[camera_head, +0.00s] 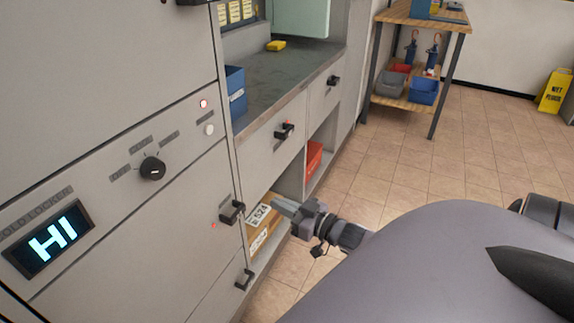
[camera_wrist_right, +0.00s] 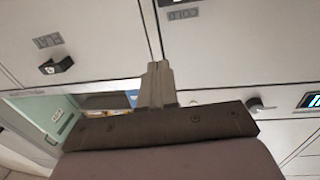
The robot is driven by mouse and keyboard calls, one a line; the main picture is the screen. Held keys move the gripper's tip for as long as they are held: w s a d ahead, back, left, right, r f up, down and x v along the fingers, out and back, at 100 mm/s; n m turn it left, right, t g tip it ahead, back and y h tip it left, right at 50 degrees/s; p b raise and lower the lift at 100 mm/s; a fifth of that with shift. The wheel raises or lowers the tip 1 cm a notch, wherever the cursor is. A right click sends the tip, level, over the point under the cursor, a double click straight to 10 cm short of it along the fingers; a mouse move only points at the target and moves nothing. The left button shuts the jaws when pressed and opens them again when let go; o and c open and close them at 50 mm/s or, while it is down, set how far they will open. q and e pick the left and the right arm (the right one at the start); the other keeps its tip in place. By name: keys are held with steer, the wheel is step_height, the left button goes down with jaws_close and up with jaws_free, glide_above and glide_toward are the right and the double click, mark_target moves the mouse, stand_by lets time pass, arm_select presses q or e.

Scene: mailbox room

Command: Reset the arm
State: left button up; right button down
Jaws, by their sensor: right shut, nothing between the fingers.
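My right gripper (camera_head: 285,207) shows in the head view, its fingers pointing left toward the grey cabinet front, in front of the low shelf opening. Its fingers are together and hold nothing. In the right wrist view the shut fingers (camera_wrist_right: 157,84) point at grey cabinet panels. My left gripper is in neither view.
A cardboard box (camera_head: 264,232) sits in the low opening beside my right gripper. A red bin (camera_head: 314,158) is on the low shelf. Black handles (camera_head: 231,212) stick out from the locker. A wooden workbench (camera_head: 425,18) and a yellow floor sign (camera_head: 553,91) stand farther back. The tiled floor (camera_head: 480,170) is clear.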

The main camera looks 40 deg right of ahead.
steer(key=shift+s+d, duration=0.25)
steer(key=shift+s, duration=0.4)
steer(key=s+a+f+g+h, duration=0.1)
steer(key=s+a+f+g, duration=0.3)
steer(key=s+a, duration=0.5)
steer(key=s+a+f+g, duration=0.35)
steer(key=s+a, duration=0.25)
steer(key=a, duration=0.6)
step_height(320, 180, up, 12)
steer(key=s+d+p, duration=0.1)
steer(key=p, duration=1.4)
steer(key=shift+h, duration=0.3)
steer(key=shift+s+f, duration=0.1)
